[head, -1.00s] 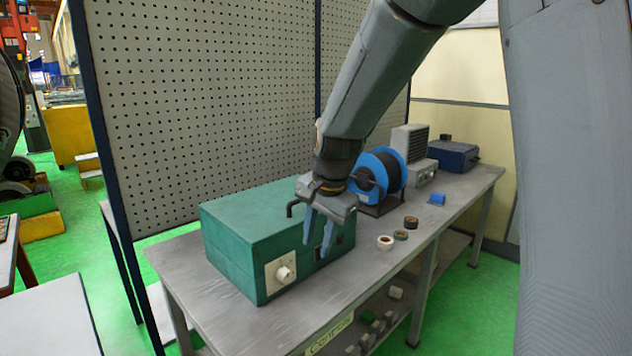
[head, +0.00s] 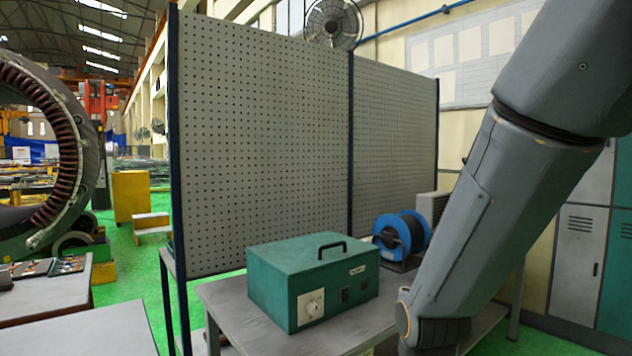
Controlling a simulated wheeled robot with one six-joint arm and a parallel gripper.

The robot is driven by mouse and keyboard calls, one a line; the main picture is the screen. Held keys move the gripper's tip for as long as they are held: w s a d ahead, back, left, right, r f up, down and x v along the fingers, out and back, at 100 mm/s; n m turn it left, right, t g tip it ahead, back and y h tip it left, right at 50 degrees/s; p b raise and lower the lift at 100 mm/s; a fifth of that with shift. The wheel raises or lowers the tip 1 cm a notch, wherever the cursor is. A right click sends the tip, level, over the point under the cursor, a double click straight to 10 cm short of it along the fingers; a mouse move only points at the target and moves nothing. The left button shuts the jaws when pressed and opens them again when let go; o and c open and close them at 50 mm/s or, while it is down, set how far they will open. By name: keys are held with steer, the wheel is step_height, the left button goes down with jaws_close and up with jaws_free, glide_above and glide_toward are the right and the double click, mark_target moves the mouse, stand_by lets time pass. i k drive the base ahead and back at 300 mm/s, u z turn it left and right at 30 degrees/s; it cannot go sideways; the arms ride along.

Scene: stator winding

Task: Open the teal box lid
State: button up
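The teal box (head: 270,295) stands on the grey workbench with its lid (head: 300,254) down and flat. A black handle (head: 333,246) stands up from the lid's top, toward the right. The box's front has a pale plate with a white knob (head: 312,306), a dark switch and a small label. My arm comes down from the upper right, and its lower end is to the right of the box, apart from it in the picture. My gripper is below the bottom edge and out of view.
The grey workbench (head: 226,294) has bare room left of the box. A blue cable reel (head: 402,236) stands behind the box to the right. A perforated panel (head: 265,140) rises behind the bench. Another table (head: 85,333) is at the lower left.

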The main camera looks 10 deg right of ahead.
mark_target(296, 255)
steer(key=z, duration=0.75)
steer(key=i, duration=1.85)
steer(key=u, duration=0.8)
